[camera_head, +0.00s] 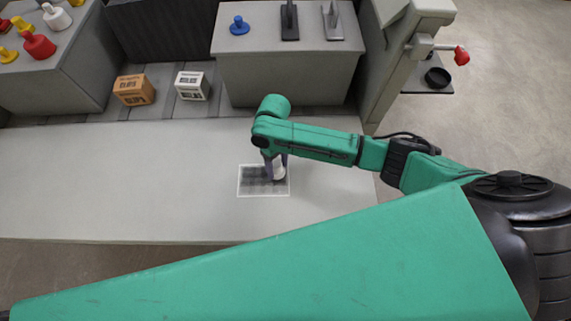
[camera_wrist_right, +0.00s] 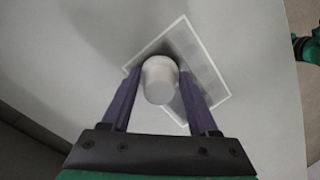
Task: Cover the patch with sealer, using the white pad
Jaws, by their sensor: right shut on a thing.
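The patch (camera_head: 250,187) is a rectangle with a thin white outline on the light grey table. Its inside shows uneven dark and lighter grey bands; it also shows in the right wrist view (camera_wrist_right: 203,65). My right gripper (camera_head: 273,166) points down over the patch's right part. Its purple fingers (camera_wrist_right: 157,82) are shut on the white pad (camera_wrist_right: 158,88), which has a rounded white top. In the head view the white pad (camera_head: 279,174) is low over the patch, partly behind the gripper; whether it touches is hard to tell. My left gripper is not in view.
An orange box (camera_head: 134,89) and a white box (camera_head: 192,85) stand behind the table. A grey block (camera_head: 285,75) carries a blue-handled tool (camera_head: 239,25) and two upright-handled tools. Red, white and yellow knobbed tools stand at far left. The table's left is clear.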

